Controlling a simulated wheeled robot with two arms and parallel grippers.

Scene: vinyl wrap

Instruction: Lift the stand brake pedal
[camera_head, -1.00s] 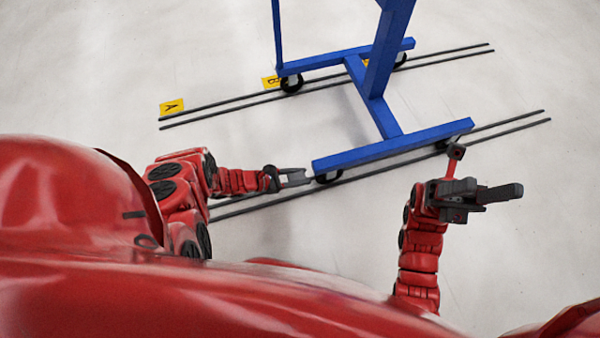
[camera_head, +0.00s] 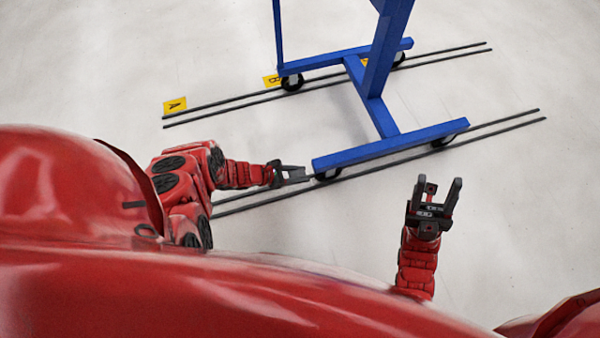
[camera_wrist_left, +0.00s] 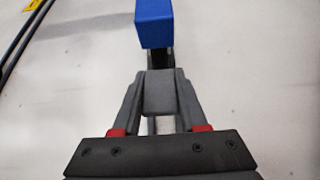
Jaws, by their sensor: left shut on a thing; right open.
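The blue stand (camera_head: 390,151) stands on wheels over the floor rails. My left gripper (camera_head: 296,174) is at the left end of its near foot, beside the near-left wheel (camera_head: 328,174). In the left wrist view, my left gripper (camera_wrist_left: 160,88) is shut on a grey piece, the brake pedal (camera_wrist_left: 159,98), just below the blue foot end (camera_wrist_left: 154,25).
Two pairs of dark rails (camera_head: 510,119) run along the floor under the stand. Yellow floor marks, one lettered A (camera_head: 175,105) and one lettered B (camera_head: 272,80), lie by the far rails. The floor right of the stand is clear.

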